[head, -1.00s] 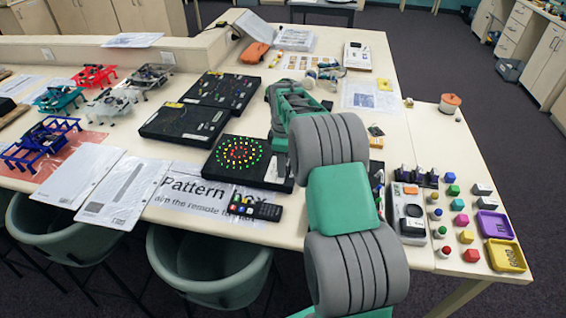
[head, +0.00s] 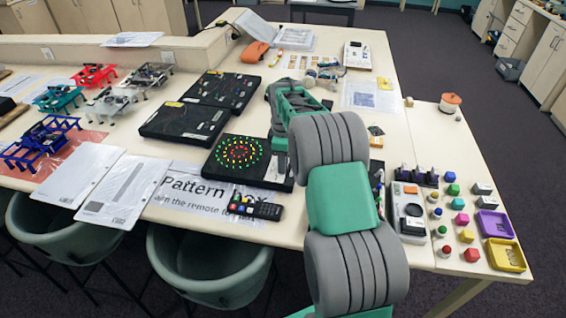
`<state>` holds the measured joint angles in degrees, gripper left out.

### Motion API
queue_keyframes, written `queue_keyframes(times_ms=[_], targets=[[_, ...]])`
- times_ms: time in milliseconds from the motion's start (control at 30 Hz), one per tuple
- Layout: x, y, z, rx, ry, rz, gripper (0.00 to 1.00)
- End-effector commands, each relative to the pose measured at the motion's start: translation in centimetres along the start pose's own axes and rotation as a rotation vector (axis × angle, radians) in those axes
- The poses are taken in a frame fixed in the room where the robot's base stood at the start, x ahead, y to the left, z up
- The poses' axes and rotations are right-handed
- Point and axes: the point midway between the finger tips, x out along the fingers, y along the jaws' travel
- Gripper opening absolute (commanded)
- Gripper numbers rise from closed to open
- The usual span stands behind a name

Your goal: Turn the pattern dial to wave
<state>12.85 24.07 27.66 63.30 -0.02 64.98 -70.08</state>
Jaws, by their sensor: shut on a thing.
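The pattern box (head: 278,178) is a flat black box near the table's front edge. Its face shows a round light display (head: 240,154) with rings of green, yellow and red dots. My gripper (head: 279,144) is at the box's right part, mostly hidden behind my own arm. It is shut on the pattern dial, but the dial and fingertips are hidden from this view. A black remote (head: 254,207) lies in front of the box on the printed "Pattern box" sheet (head: 185,190).
More black panels (head: 185,122) lie behind and left of the box. Small coloured frames (head: 40,143) stand at far left. A grey device (head: 409,212), coloured blocks and knobs, a purple tray (head: 496,226) and a yellow tray (head: 506,256) are at right. Chairs (head: 210,265) stand in front.

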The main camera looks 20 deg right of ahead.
Motion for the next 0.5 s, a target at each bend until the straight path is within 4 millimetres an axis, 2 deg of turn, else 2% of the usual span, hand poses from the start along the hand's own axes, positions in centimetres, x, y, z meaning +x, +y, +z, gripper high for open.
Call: queue_keyframes(times_ms=[267, 500], targets=[[0.12, -0.01, 0.01, 0.112, 0.0, -0.001, 0.0], [0.15, 0.0, 0.01, 0.306, 0.0, 0.0, 0.0]])
